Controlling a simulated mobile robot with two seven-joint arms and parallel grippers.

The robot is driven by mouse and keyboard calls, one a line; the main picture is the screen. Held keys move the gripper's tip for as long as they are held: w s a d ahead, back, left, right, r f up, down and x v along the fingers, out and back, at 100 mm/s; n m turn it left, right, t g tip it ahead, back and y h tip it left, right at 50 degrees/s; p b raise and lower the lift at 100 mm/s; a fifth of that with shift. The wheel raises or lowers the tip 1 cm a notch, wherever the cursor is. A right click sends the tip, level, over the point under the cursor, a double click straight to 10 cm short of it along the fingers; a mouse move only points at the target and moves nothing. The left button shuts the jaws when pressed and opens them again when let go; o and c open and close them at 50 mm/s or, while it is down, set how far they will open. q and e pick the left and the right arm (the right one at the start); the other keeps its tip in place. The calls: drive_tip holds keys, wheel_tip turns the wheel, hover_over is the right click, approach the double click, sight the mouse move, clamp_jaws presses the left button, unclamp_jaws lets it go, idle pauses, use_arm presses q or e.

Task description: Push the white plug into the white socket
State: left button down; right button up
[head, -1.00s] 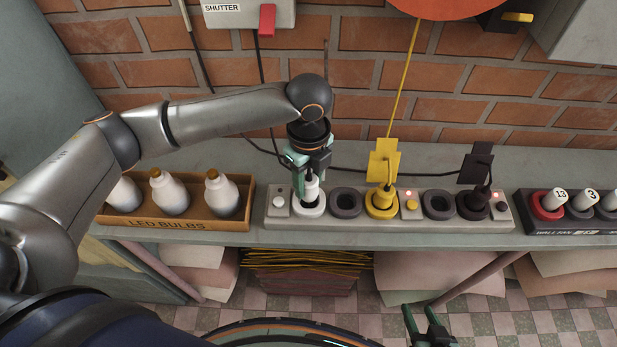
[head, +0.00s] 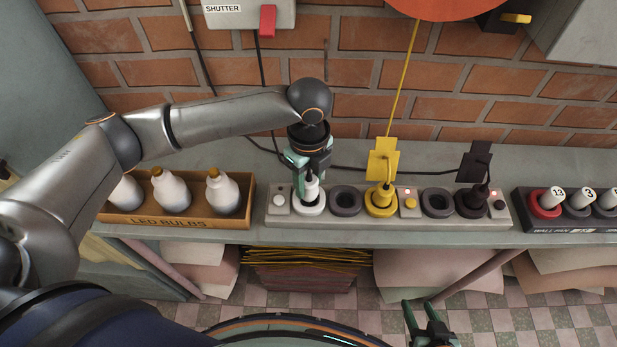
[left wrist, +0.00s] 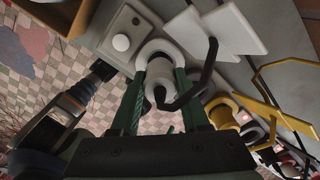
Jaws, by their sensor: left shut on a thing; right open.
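The white plug (head: 311,187) stands upright at the white socket (head: 309,207), at the left end of the grey power strip (head: 400,220). How deep it sits is hard to tell. My left gripper (head: 309,180) is shut on the white plug from above. In the left wrist view its green fingers (left wrist: 160,98) flank the plug (left wrist: 157,80) over the white ring of the socket (left wrist: 158,48), and a black cord bends out of the plug. My right gripper (head: 428,322) is open and empty, low in front of the bench.
A yellow plug (head: 382,195) and a black plug (head: 474,200) sit in their sockets further right, with empty dark sockets (head: 346,203) between. A white button (head: 279,201) is left of the white socket. The LED bulbs box (head: 150,219) stands left, a numbered rack (head: 575,225) right.

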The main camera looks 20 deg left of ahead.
sight(309, 180)
use_arm(q)
drive_tip(key=shift+f, duration=1.2)
drive_tip(key=shift+c, duration=1.6)
unclamp_jaws()
wheel_tip(309, 180, up, 13)
drive_tip(key=shift+f, duration=0.2)
drive_tip(key=shift+s, duration=0.1)
